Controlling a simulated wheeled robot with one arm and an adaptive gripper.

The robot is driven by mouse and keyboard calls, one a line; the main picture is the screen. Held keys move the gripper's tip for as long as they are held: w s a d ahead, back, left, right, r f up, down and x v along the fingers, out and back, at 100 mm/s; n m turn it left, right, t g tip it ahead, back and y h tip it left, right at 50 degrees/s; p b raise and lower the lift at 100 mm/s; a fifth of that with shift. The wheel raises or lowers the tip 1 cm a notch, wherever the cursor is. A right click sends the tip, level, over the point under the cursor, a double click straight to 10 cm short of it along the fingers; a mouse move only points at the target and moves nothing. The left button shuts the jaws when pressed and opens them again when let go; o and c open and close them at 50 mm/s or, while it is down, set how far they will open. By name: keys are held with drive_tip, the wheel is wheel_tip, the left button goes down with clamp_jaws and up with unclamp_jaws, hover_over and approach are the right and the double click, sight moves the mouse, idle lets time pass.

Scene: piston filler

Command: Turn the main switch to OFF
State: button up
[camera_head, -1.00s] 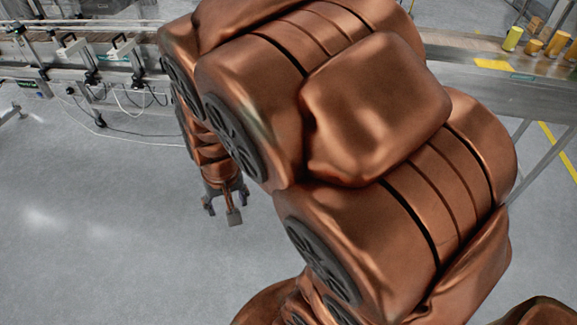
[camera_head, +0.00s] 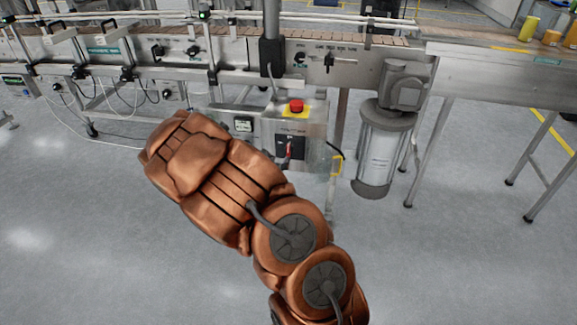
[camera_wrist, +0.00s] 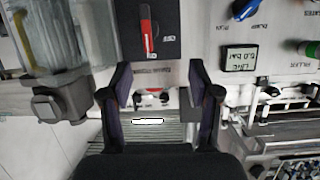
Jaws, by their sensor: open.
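The main switch (camera_head: 290,148) is a red handle on a black plate, on the front of a grey control box under the conveyor. In the wrist view the red handle (camera_wrist: 146,30) shows at the top, lying nearly along the picture's vertical. Small white marks beside it are too small to read surely. My gripper (camera_wrist: 163,90) is open and empty. Its two fingers are apart, below the switch in the wrist view and not touching it. In the head view my gripper is hidden behind my arm.
A red emergency button (camera_head: 296,106) on yellow sits above the switch. A small display (camera_head: 243,124) is on its left. A motor with a clear cylinder (camera_head: 378,160) hangs to the right. The conveyor (camera_head: 340,52) runs above. The floor in front is clear.

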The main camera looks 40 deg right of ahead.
drive_tip(key=t+h+b, duration=0.2)
drive_tip(key=b, duration=0.2)
approach(288, 154)
drive_tip(key=x, duration=0.3)
drive_tip(key=shift+w+d+f+n+t+h+b, duration=0.3)
drive_tip(key=shift+d+n+t+h+b, duration=0.1)
drive_tip(key=shift+d+h, duration=0.1)
drive_tip(key=shift+b+x, duration=0.85)
drive_tip(key=shift+x, duration=2.5)
drive_tip(key=shift+c, duration=0.2)
drive_tip(key=c, duration=1.1)
